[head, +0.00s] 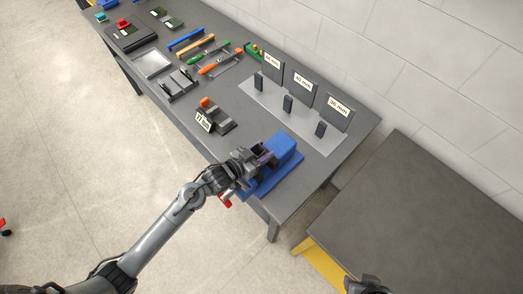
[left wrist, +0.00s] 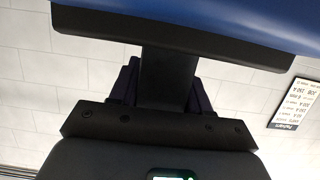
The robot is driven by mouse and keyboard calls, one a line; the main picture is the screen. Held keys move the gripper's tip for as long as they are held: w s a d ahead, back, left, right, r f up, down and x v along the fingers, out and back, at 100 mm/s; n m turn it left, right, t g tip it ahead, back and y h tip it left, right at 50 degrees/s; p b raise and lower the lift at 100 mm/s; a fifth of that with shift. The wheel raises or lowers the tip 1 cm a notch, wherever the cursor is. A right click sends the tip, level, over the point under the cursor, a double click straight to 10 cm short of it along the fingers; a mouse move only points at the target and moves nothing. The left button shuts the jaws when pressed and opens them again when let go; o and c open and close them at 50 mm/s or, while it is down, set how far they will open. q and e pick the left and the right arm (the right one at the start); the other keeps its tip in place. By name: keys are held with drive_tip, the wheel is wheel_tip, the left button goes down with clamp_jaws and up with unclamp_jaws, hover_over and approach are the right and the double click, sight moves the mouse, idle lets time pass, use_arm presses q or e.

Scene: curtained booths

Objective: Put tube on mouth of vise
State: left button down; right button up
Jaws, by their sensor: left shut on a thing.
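The blue vise (head: 284,147) sits at the near right corner of the long grey table. In the left wrist view the blue vise (left wrist: 215,20) with a dark lower edge fills the top, close beyond my left gripper (left wrist: 167,75). The vise mouth is hidden. My right gripper (head: 366,284) shows only partly at the bottom edge.
Screwdrivers (head: 212,67) and other tools lie farther back. A bare dark table (head: 430,210) stands at right.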

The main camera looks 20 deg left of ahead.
idle(0.3)
use_arm(q)
drive_tip(key=c, duration=0.5)
unclamp_jaws()
drive_tip(key=shift+f, duration=0.15)
drive_tip(key=v, duration=1.2)
drive_tip(key=s+f+n+g+y, duration=0.2)
drive_tip(key=s+g+y, duration=0.3)
drive_tip(key=s, duration=1.2)
drive_tip(key=a+g, duration=0.1)
drive_tip(key=g, duration=0.3)
drive_tip(key=shift+f+n+g+y+b, duration=0.35)
drive_tip(key=shift+f+n+g+y, duration=0.05)
drive_tip(key=shift+r, duration=0.15)
